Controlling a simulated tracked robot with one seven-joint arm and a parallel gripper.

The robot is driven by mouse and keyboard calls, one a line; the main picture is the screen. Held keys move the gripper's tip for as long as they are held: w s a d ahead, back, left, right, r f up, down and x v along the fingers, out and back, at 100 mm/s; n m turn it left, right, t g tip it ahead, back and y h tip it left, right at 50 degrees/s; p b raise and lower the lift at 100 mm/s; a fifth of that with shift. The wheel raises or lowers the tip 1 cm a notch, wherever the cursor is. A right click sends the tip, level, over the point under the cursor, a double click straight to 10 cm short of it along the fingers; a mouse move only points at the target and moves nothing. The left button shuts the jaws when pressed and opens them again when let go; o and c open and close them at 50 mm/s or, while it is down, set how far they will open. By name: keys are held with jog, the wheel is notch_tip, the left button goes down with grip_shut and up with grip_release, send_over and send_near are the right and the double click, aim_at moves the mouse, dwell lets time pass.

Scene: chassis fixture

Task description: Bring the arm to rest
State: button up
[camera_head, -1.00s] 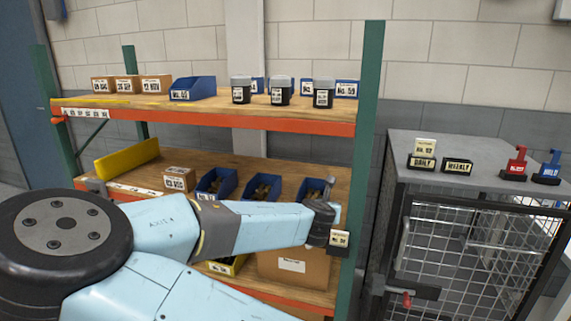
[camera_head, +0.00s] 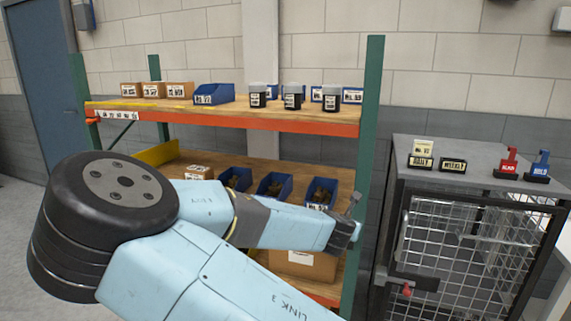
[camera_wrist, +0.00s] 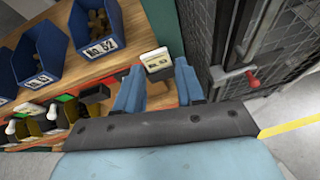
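My light-blue arm (camera_head: 215,265) reaches from the lower left across the front of the shelf rack in the head view. Its wrist end (camera_head: 345,232) is in front of the rack's right green post. In the wrist view my gripper (camera_wrist: 157,68) has two blue fingers standing apart with a gap between them. A small black holder with a pale card (camera_wrist: 157,62) shows at that gap, over the shelf's corner edge. I cannot tell whether the fingers touch it.
The rack (camera_head: 235,119) carries blue bins, boxes and black jars close to my arm. To the right stands a grey mesh cabinet (camera_head: 470,245) with signs and red and blue items on top. In the wrist view, the cabinet's red-tipped handle (camera_wrist: 252,78) is near my gripper.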

jog(key=s+d+f+m+g+y, duration=0.2)
jog(key=s+d+f+m+g, duration=0.55)
jog(key=m, duration=0.55)
jog(key=s+a+r+m+y, duration=0.1)
jog(key=s+r+m, duration=0.7)
jog(key=s+r, duration=0.3)
jog(key=s+a+r+m+t+y, duration=0.1)
jog(key=s+r+m, duration=0.7)
jog(key=r, duration=0.8)
jog(key=s+y, duration=0.1)
jog(key=s, duration=0.2)
jog(key=shift+r+m, duration=0.15)
jog(key=shift+m, duration=0.25)
